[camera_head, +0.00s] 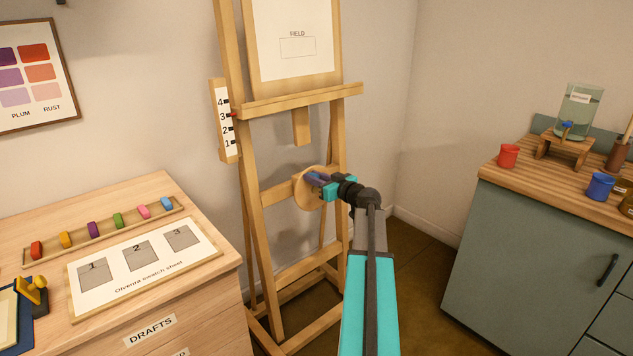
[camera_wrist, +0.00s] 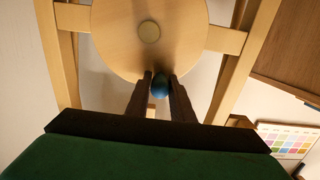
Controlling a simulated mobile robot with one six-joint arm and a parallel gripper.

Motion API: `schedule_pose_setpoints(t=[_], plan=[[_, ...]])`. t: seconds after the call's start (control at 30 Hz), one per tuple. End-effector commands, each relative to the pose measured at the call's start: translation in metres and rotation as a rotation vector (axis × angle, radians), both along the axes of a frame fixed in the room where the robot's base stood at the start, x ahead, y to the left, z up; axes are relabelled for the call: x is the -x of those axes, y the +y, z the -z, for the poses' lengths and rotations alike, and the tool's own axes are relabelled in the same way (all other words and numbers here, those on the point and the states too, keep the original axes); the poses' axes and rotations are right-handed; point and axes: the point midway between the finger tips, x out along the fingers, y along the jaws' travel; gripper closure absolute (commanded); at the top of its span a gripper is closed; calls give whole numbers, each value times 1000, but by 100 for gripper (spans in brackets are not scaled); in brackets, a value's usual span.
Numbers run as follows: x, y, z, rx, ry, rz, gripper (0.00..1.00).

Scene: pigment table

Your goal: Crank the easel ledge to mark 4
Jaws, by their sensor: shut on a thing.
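The wooden easel (camera_head: 257,215) stands in the middle of the head view, with its ledge (camera_head: 300,99) across the frame. A white scale (camera_head: 222,118) numbered 1 to 4 is at its left post. A small red pointer (camera_head: 234,115) sits about level with mark 3. The round wooden crank disc (camera_head: 301,194) is on the lower crossbar; it also fills the top of the wrist view (camera_wrist: 120,50). My gripper (camera_head: 313,178) is shut on the blue crank knob (camera_wrist: 160,87), one finger on each side. In the head view the knob is hard to make out behind the fingers.
A drawer cabinet (camera_head: 180,285) with a swatch sheet (camera_head: 150,262) and a rack of colored pieces (camera_head: 105,230) stands at left. A green cabinet (camera_head: 535,250) with cups and a glass tank (camera_head: 578,110) stands at right. Floor between them is clear around the easel.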

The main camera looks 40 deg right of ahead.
Motion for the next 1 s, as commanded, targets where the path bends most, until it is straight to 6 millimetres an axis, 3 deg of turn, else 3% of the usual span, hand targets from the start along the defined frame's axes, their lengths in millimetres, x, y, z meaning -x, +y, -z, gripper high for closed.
schedule_pose_setpoints(t=[0.5,1.0], plan=[[1,24,22,1,8,-4,97],[1,26,21,0,5,-2,97]])
